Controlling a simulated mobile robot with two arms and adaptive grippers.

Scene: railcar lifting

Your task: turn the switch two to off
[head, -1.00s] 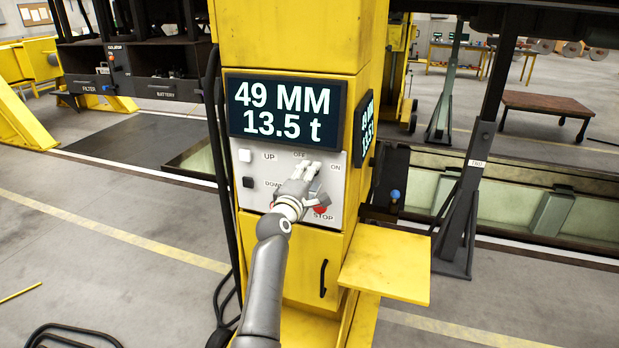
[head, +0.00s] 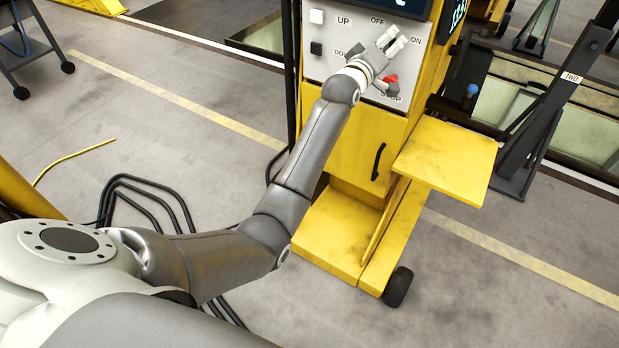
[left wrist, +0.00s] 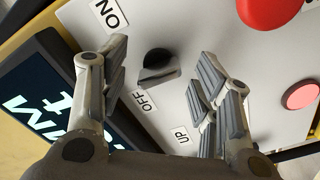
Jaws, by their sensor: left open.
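The black rotary switch (left wrist: 157,64) is on the grey panel (head: 327,66), beside the OFF label (left wrist: 145,101) and near the ON label (left wrist: 109,13) in the left wrist view. I cannot tell for sure which label it points to. No number two is readable on it. My left gripper (head: 395,39) is at the panel, below the OFF label, and hides the switch in the head view. In the left wrist view its open fingers are on either side of the switch, with visible gaps. My right gripper is not in view.
A red stop button (head: 391,80) is close beside the left gripper. White (head: 317,16) and black (head: 316,48) buttons are at the panel's left. A yellow shelf (head: 446,158) juts out at lower right. Black cables (head: 145,187) lie on the floor at left.

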